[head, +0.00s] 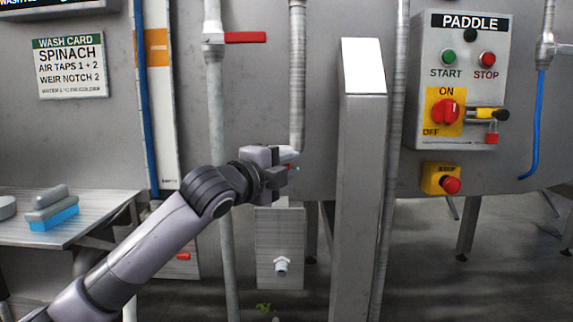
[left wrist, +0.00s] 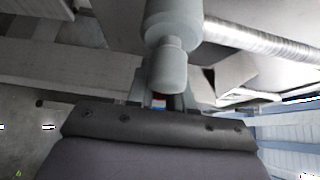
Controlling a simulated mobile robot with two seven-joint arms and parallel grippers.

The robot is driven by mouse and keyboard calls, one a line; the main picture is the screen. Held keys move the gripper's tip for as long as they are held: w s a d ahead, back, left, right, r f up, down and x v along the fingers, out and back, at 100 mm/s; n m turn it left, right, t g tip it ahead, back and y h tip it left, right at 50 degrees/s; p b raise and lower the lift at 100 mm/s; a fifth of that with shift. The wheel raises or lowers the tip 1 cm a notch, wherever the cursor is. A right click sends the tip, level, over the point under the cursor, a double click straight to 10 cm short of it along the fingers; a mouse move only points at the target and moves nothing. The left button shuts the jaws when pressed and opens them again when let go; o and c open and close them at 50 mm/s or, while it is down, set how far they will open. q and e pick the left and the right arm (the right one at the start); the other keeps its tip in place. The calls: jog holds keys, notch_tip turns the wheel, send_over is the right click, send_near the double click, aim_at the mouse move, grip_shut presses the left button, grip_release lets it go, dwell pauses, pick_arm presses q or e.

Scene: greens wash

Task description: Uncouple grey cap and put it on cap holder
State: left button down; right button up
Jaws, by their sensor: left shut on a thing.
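My left gripper (head: 283,165) is at the lower end of a steel pipe (head: 297,80), left of the grey post. It is shut on a pale grey piece (head: 289,154), which seems to be the grey cap; the fingers hide most of it. In the left wrist view a rounded, stepped grey part (left wrist: 168,65) reaches down to the fingers. I cannot tell whether the cap is still coupled. Below the gripper, a grey plate (head: 265,250) carries a short white fitting (head: 282,265), possibly the cap holder, with nothing on it. My right gripper is not in view.
A grey post (head: 362,190) with a sloped top stands close right of the gripper. A pale vertical pipe (head: 217,120) with a red lever (head: 245,38) is at its left. A paddle control box (head: 462,80) is at right, and a table (head: 75,230) with a blue brush (head: 55,217) at left.

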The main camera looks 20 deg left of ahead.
pick_arm(q)
jog(key=shift+d+y, duration=0.1)
jog(key=shift+y, duration=0.2)
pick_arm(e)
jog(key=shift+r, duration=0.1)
pick_arm(q)
jog(key=w+n+g+y+p, duration=0.1)
jog(key=n+y, duration=0.3)
jog(key=y, duration=0.2)
jog(key=w+d+n+g+y+p, duration=0.1)
jog(key=n+y+p, duration=0.1)
jog(key=n+y, duration=0.2)
jog(key=w+d+n+g+y+p, duration=0.1)
jog(key=w+n+g+y+p, duration=0.1)
jog(key=n+y, duration=0.2)
jog(key=shift+d+y, duration=0.2)
jog(key=shift+y, duration=1.6)
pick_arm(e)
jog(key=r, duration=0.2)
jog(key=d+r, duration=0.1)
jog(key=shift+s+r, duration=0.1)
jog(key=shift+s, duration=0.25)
pick_arm(q)
jog(key=shift+w+n+g+y, duration=0.15)
jog(key=shift+n+g+y, duration=0.15)
jog(key=shift+n+g, duration=0.2)
jog(key=c, duration=1.1)
grip_release()
jog(key=shift+a, duration=0.1)
